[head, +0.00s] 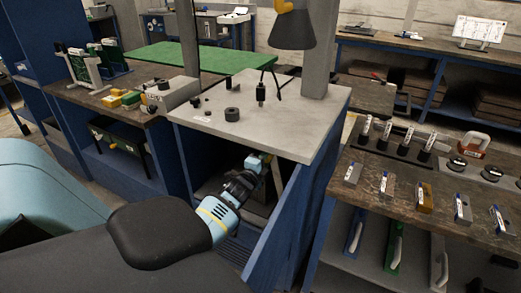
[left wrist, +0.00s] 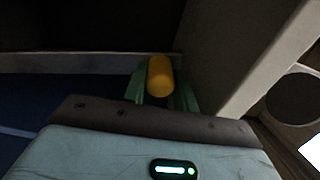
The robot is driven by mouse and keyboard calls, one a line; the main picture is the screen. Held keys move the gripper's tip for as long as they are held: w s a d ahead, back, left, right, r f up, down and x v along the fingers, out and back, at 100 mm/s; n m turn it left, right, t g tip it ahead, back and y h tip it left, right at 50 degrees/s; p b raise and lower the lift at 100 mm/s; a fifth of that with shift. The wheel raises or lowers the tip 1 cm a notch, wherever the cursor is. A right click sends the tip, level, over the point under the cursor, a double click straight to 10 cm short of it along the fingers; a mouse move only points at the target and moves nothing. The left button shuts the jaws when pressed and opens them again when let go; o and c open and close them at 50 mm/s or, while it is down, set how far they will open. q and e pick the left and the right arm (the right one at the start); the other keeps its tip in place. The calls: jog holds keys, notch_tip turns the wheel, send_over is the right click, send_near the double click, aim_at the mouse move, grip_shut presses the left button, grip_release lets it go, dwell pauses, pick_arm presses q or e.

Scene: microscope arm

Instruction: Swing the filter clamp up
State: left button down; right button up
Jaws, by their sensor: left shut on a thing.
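My left gripper (head: 265,159) reaches into the open front of the blue cabinet, just under the grey worktop. In the left wrist view its green fingers (left wrist: 161,96) are shut on a yellow cylindrical piece (left wrist: 160,76), which looks like the handle of the filter clamp. The rest of the clamp is hidden in the dark cabinet, so its angle cannot be told. In the head view the gripper and the worktop edge hide the yellow piece. My right gripper is not in view.
The grey worktop (head: 215,123) lies just above the gripper, with small black knobs on it. Cabinet side walls flank the arm. A brown table (head: 400,183) with labelled blocks stands at right. A dark lamp-like cone (head: 293,30) hangs above.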

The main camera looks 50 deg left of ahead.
pick_arm(q)
jog(key=shift+w+d+r+m, duration=0.2)
jog(key=shift+d+m, duration=0.1)
jog(key=shift+d, duration=0.25)
jog(key=shift+w+d+r+m, duration=0.1)
jog(key=shift+w+d+m, duration=0.15)
jog(key=shift+d, duration=0.3)
jog(key=c, duration=1.1)
grip_release()
jog(key=shift+s, duration=0.1)
jog(key=shift+f, duration=0.1)
jog(key=shift+s, duration=0.1)
